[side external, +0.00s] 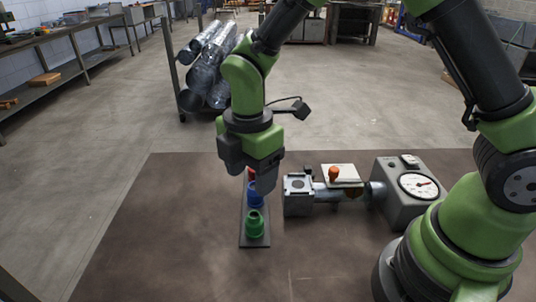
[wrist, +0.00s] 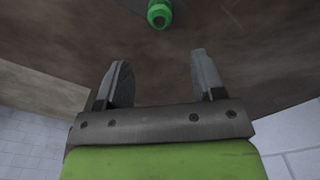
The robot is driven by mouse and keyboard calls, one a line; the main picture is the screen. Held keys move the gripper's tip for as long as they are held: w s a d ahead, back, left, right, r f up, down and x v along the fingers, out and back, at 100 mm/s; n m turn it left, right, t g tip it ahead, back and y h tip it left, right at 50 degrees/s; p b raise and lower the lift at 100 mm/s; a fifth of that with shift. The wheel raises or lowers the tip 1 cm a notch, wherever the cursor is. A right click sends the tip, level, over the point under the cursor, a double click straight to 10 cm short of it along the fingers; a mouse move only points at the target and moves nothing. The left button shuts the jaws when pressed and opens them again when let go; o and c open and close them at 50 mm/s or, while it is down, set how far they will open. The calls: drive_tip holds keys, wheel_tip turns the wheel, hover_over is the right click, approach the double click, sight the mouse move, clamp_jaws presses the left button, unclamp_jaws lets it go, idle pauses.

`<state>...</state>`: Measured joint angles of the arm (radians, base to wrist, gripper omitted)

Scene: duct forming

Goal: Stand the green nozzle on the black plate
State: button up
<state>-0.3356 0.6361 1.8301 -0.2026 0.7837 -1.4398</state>
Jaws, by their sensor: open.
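The green nozzle (side external: 255,224) stands upright on the near end of the black plate (side external: 256,241). It also shows at the top edge of the wrist view (wrist: 159,14), beyond the fingertips and partly cut off. My gripper (side external: 250,178) hangs above the far part of the plate, behind the green nozzle. In the wrist view my gripper (wrist: 158,62) has its two fingers wide apart with nothing between them. The gripper is clear of the green nozzle.
A blue nozzle (side external: 255,196) and a red one (side external: 251,174), partly hidden by my gripper, stand farther back on the plate. A grey machine with a dial (side external: 404,192) is to the right. The brown table (side external: 165,235) is clear on the left.

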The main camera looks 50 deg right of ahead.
drive_tip(key=s+d+r+m+t+y, duration=0.1)
drive_tip(key=s+d+r+m+t, duration=0.15)
drive_tip(key=r+m, duration=0.35)
drive_tip(key=s+d+r+m+t, duration=0.1)
drive_tip(key=s+d+r+m, duration=0.2)
drive_tip(key=r+m, duration=0.3)
drive_tip(key=s+d+r+m+t+y, duration=0.1)
drive_tip(key=s+r+m, duration=0.4)
drive_tip(key=s+m, duration=0.5)
drive_tip(key=d+t, duration=0.1)
drive_tip(key=t, duration=0.1)
drive_tip(key=shift+s+d+r+t, duration=0.15)
drive_tip(key=shift+r+t, duration=0.2)
